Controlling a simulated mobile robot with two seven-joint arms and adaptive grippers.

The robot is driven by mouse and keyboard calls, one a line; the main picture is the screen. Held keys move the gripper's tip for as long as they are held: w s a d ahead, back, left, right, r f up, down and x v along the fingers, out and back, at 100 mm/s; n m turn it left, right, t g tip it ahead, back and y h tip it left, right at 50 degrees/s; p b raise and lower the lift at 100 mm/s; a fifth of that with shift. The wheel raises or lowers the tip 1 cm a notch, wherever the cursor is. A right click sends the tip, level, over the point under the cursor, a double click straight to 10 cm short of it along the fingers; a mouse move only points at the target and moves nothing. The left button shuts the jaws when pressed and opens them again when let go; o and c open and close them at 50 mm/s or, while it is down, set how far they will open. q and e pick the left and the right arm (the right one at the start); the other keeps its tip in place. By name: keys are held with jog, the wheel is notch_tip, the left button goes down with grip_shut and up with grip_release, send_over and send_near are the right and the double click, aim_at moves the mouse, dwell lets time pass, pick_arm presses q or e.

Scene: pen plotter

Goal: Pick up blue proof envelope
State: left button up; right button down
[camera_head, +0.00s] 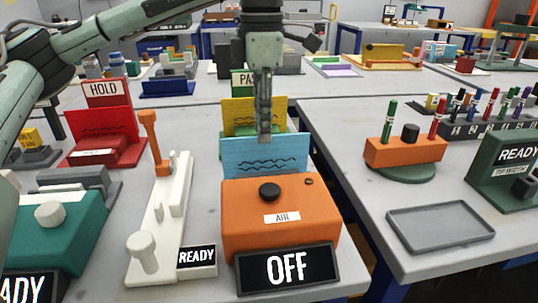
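The blue proof envelope (285,156) stands upright behind the orange box labelled AIR (245,211). A dark wavy line crosses its face, and its lower part is hidden by the box. My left gripper (264,136) points straight down over the envelope, and its tips overlap the envelope's top edge near the middle. The fingers show edge-on as one narrow column, so I cannot tell their opening or whether they touch the envelope. My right gripper is not in view.
A yellow envelope (240,115) stands just behind the blue one. A black OFF sign (287,268) fronts the orange box. A white device with an orange lever (155,143) is on the left. A red envelope (100,124) stands farther left. A grey tray (440,225) lies on the right table.

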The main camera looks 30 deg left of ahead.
aim_at(266, 147)
pick_arm(q)
jog(key=f, duration=0.5)
jog(key=shift+d+f, duration=0.15)
jog(key=shift+d, duration=0.1)
jog(key=shift+c, duration=0.2)
grip_shut()
